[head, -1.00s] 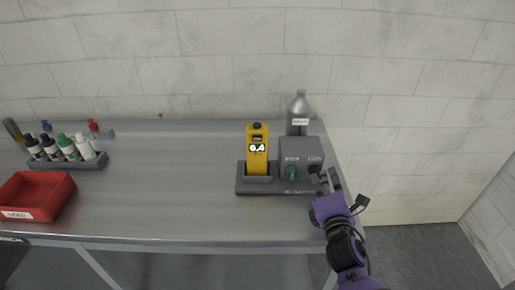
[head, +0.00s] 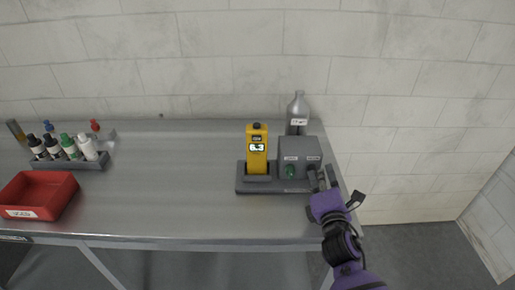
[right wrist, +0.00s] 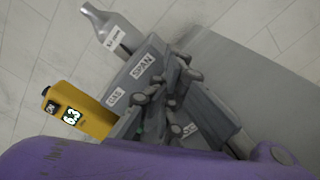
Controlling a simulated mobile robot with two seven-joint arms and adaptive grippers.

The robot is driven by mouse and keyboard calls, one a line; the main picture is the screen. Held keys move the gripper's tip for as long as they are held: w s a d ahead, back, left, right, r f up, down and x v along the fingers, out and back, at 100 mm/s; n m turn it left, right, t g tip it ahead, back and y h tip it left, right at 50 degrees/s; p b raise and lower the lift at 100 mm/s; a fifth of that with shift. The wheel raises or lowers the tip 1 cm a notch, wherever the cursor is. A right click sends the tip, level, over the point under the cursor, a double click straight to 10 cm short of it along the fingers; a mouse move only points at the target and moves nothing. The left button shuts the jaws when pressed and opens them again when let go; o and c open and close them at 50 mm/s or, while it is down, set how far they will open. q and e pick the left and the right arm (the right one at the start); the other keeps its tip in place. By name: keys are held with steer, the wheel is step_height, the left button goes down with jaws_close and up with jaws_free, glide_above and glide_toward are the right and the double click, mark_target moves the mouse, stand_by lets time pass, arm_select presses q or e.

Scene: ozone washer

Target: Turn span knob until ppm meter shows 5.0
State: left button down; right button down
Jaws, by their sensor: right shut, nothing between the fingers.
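The yellow ppm meter (head: 257,163) stands upright in the grey calibration stand (head: 262,190). Its display reads 6.3 in the right wrist view (right wrist: 72,116). The grey box (head: 299,147) beside it has a green knob (head: 291,171) on the gas side. The span label (right wrist: 144,67) is on the box's right side in the picture. My right gripper (head: 321,177) is shut and empty at the front right of the box, close below the span label. Its fingers hide the span knob in the right wrist view, so I cannot tell whether they touch it. My left gripper is not in view.
A silver bottle (head: 298,108) stands behind the box. At the left are a rack (head: 84,163) of several small bottles and a red bin (head: 65,190). The middle of the metal table (head: 165,190) is clear. The table's right edge is close to my right gripper.

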steer(key=shift+a+r+p, duration=0.15)
steer(key=shift+r+p, duration=0.15)
steer(key=shift+r, duration=0.2)
steer(key=shift+s+f, duration=0.25)
steer(key=shift+s, duration=0.15)
steer(key=s, duration=0.4)
steer(key=shift+d, duration=0.3)
steer(key=shift+s, duration=0.6)
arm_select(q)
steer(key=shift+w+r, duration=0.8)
arm_select(e)
steer(key=shift+d, duration=0.1)
